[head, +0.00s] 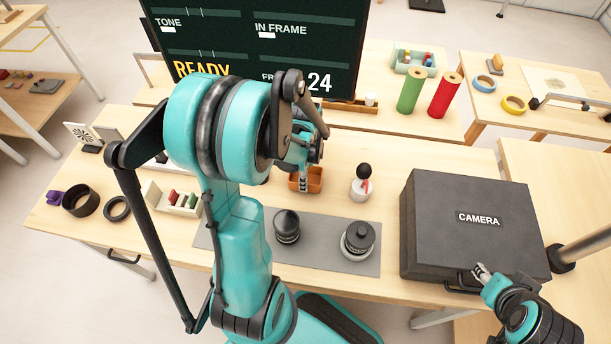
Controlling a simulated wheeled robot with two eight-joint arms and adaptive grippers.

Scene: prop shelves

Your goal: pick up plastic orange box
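The orange box (315,184) is a small open-topped tray on the wooden table, behind the grey mat and partly covered by my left arm. My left gripper (304,178) is over the box, with a fingertip showing in front of or inside it. The arm hides much of the gripper, so I cannot tell whether it touches or grips the box. My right gripper (482,271) is at the front of the black camera case, by its handle, far from the box. Its fingers are too small to judge.
The black camera case (470,225) stands right. Two dark lens-like items (287,226) (358,238) rest on the grey mat (322,255). A white-based, black-topped blower (361,184) stands right of the box. A dark screen (340,40) rises behind. A holder (170,202) is left.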

